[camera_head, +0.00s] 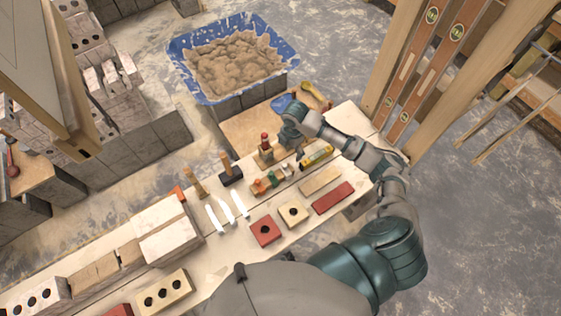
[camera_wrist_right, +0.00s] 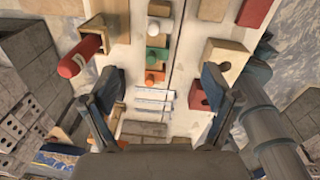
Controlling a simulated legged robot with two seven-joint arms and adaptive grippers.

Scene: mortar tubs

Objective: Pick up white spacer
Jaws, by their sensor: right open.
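Several small coloured pieces lie in a row on the pale bench: a white one with a round knob (camera_wrist_right: 158,31), a green one (camera_wrist_right: 155,55) and an orange one (camera_wrist_right: 154,77). Several flat white strips (camera_head: 228,209) lie side by side past the orange piece and also show in the wrist view (camera_wrist_right: 154,101). I cannot tell for certain which of these is the white spacer. My right gripper (camera_head: 290,137) is open above the bench, beside the row. In the wrist view its fingers (camera_wrist_right: 162,78) stand apart on both sides of the row, holding nothing. My left gripper is not in view.
A red-handled tool with a wooden block (camera_wrist_right: 72,62) stands close to one finger. A beige brick with a hole (camera_head: 293,213) and red bricks (camera_head: 332,198) lie on the other side. A blue mortar tub (camera_head: 190,82) stands behind the bench. Wooden posts (camera_head: 397,60) rise at the right.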

